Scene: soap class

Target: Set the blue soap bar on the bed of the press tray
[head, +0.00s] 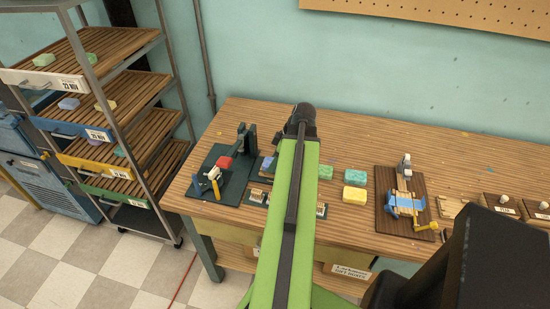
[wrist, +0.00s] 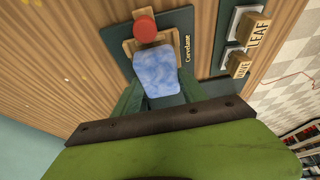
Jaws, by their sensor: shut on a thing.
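The blue soap bar (wrist: 158,76), pale and marbled, is held between the two dark green fingers of my gripper (wrist: 158,88) in the wrist view. A light wooden tray frame (wrist: 128,47) on a dark green plate lies just beyond the bar, with a round red knob (wrist: 145,28) over it. The bar's far end overlaps the tray; I cannot tell whether it touches the bed. In the head view my arm hides most of the gripper, and a bluish patch (head: 268,163) that looks like the bar shows left of the arm.
A dark press (head: 246,140) with a red piece stands left on the wooden table (head: 350,135). Stamps marked LEAF (wrist: 257,30) and WAVE (wrist: 239,66) lie beside the plate. Green (head: 355,177) and yellow soaps (head: 355,195) are right of my arm. A shelf rack (head: 100,110) stands left.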

